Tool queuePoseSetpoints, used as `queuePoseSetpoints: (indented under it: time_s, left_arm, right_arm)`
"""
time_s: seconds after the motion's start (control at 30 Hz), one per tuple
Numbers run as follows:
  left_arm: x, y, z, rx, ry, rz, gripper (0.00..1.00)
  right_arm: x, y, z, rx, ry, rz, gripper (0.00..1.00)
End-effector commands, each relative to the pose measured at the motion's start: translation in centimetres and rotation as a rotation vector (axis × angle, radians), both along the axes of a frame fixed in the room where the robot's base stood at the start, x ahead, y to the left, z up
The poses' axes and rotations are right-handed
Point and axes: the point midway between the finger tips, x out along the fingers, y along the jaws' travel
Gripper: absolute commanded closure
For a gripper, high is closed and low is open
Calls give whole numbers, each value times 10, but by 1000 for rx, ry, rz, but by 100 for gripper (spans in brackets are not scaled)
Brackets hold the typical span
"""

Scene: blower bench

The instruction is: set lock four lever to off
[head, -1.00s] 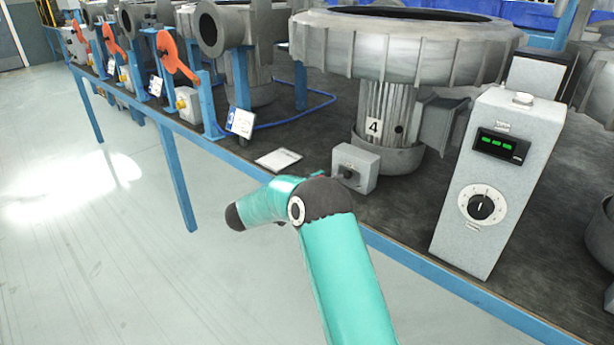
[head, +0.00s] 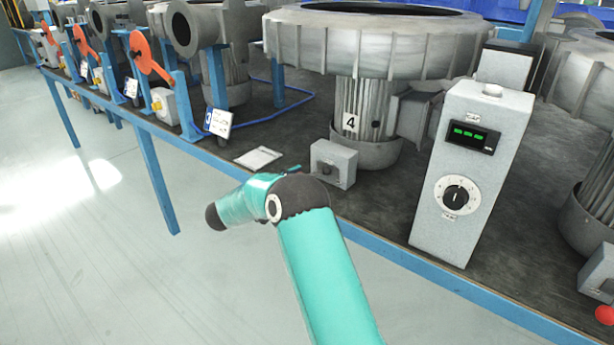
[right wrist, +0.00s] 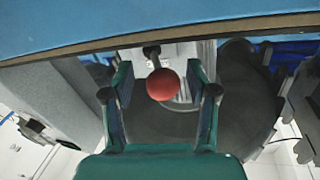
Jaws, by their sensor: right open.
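The number 4 blower (head: 365,122) stands on the bench. A small grey box (head: 345,160) with a dark stub on its front sits at its foot. My teal arm covers the space just in front of that box, and its gripper is hidden in the head view. In the right wrist view, a red ball knob (right wrist: 161,84) on a dark stem is between the fingers of my right gripper (right wrist: 160,95). The gripper is open, and the fingers look apart from the ball. I cannot tell for sure whether this ball belongs to the number 4 box. My left gripper is not in view.
A tall grey control box (head: 470,170) with a green display and a dial stands right of the blower. Another red ball (head: 604,315) shows at the lower right edge. A white card (head: 258,158) lies on the bench. The blue bench edge (head: 400,258) runs beside my arm.

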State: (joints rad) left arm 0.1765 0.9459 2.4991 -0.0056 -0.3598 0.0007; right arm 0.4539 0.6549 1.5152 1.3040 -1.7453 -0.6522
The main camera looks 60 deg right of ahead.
Motion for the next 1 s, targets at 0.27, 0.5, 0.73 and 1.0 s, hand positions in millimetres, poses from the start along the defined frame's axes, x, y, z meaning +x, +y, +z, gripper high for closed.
queuePoseSetpoints:
  time_s: [0.27, 0.5, 0.73, 1.0]
  left_arm:
    - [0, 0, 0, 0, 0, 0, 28]
    - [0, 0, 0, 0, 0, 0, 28]
    - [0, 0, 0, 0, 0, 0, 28]
    - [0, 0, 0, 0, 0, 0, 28]
  right_arm:
    - [11, 26, -1, 1, 2, 3, 42]
    - [30, 70, -2, 1, 1, 3, 42]
    - [43, 101, -2, 0, 1, 0, 42]
    - [46, 109, -2, 0, 2, -1, 42]
